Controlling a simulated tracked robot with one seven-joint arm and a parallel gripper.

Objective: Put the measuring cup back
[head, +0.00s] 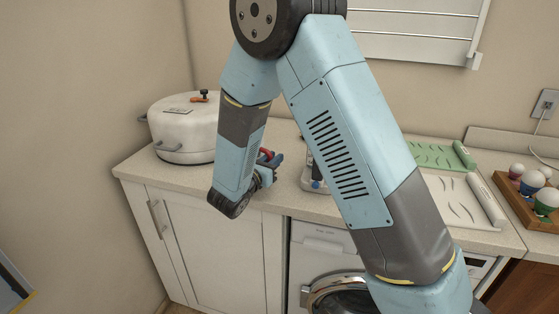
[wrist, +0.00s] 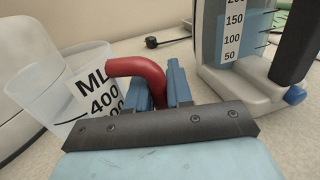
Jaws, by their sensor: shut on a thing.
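The measuring cup (wrist: 62,98) is clear with black ML markings and a curved red handle (wrist: 140,68), at the left of the wrist view. My gripper (wrist: 160,78) has its blue fingers shut on the red handle. In the head view my gripper (head: 270,166) is low over the left part of the counter, and a bit of the red handle (head: 266,153) shows. The clear cup body is hidden behind my arm there. I cannot tell whether the cup touches the counter.
A jug with bluish water (wrist: 236,40), a dark handle and a white base (wrist: 242,92) stands right of my gripper. A large white pot (head: 185,132) stands at the counter's left end. A green mat (head: 432,156), a white mat (head: 452,200) and a wooden tray (head: 510,200) lie right.

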